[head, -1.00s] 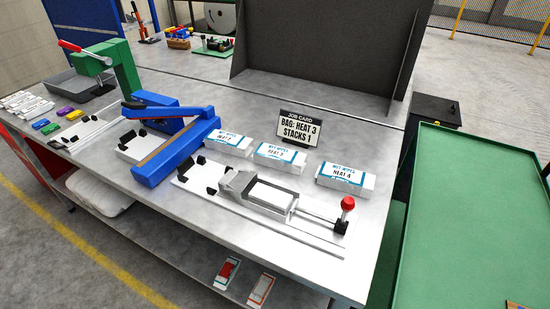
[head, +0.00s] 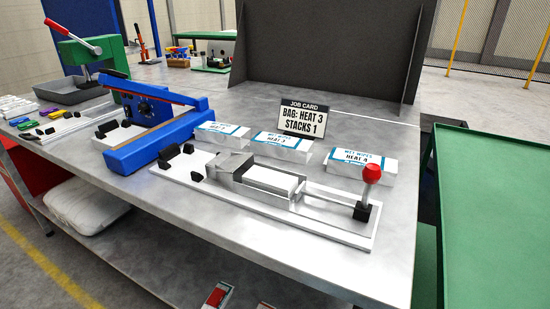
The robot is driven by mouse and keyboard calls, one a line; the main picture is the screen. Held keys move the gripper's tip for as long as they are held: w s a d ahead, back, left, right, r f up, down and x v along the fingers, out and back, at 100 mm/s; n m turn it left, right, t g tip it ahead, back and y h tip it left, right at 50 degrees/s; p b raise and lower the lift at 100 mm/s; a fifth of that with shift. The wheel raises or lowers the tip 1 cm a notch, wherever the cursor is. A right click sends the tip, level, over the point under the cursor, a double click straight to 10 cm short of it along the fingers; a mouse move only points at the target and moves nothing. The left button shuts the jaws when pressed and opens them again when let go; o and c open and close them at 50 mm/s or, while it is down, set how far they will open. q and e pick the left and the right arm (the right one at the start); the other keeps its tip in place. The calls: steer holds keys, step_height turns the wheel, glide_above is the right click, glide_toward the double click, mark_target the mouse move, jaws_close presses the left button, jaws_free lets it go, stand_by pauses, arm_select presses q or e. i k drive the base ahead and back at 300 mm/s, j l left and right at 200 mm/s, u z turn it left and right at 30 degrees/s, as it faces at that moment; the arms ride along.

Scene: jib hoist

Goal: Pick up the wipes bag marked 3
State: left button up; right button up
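Three white wipes packs with blue-edged labels lie in a row on the grey workbench (head: 250,218). They are the left pack (head: 222,132), the middle pack (head: 281,146) and the right pack (head: 360,165). Each label reads "WET WIPES" with "HEAT" and a number, but the numbers are too small to read surely. A job card (head: 302,118) behind the middle pack reads "BAG: HEAT 3 STACKS 1". Neither of my grippers is in view.
A metal slide fixture (head: 270,178) with a red-knobbed lever (head: 371,173) stands in front of the packs. A blue hinged-arm device (head: 150,150) is to their left. A dark panel (head: 320,50) stands behind. A green table (head: 495,200) is at right.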

mark_target(290, 149)
steer(key=j, duration=1)
steer(key=i+j, duration=0.1)
steer(key=j, duration=0.9)
steer(key=u, duration=0.05)
